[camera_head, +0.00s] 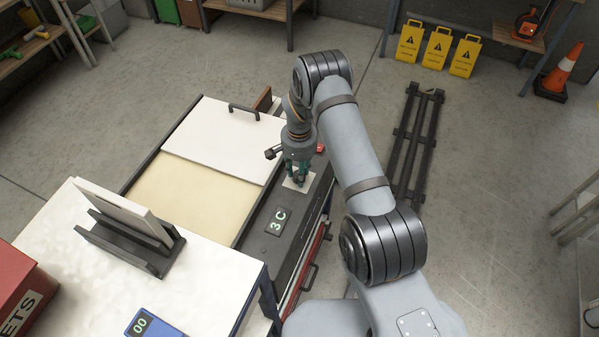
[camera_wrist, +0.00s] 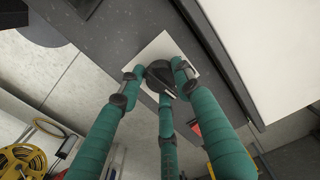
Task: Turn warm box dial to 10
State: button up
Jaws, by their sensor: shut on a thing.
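The warm box (camera_head: 247,226) has a dark frame, a cream inside and a white sliding lid (camera_head: 225,140) with a dark handle. A display (camera_head: 279,220) on its dark top strip reads 3C. Behind it on the strip is a white square plate (camera_head: 289,184), which also shows in the wrist view (camera_wrist: 163,46). The dark dial (camera_wrist: 158,72) sits on this plate. My gripper (camera_head: 298,178) points down over the plate. Its teal fingers are shut around the dial in the wrist view. The fingers hide the dial in the head view, and I cannot read its pointer.
A white table (camera_head: 215,285) at the front left holds a dark stand with a white panel (camera_head: 125,208) and a blue device (camera_head: 150,325) reading 00. A small red item (camera_head: 320,148) lies just beyond my gripper. A dark rack (camera_head: 413,145) stands on the floor at right.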

jog(key=shift+s+a+f, duration=0.15)
jog(key=shift+s+a, duration=0.1)
jog(key=shift+s, duration=0.2)
jog(key=o, duration=1.1)
jog(key=shift+w, duration=0.15)
jog(key=shift+d, duration=0.1)
jog(key=shift+w+r, duration=0.1)
jog(key=shift+r, duration=0.25)
notch_tip(320, 180, up, 12)
jog(key=shift+f, duration=0.2)
jog(key=shift+f, duration=0.1)
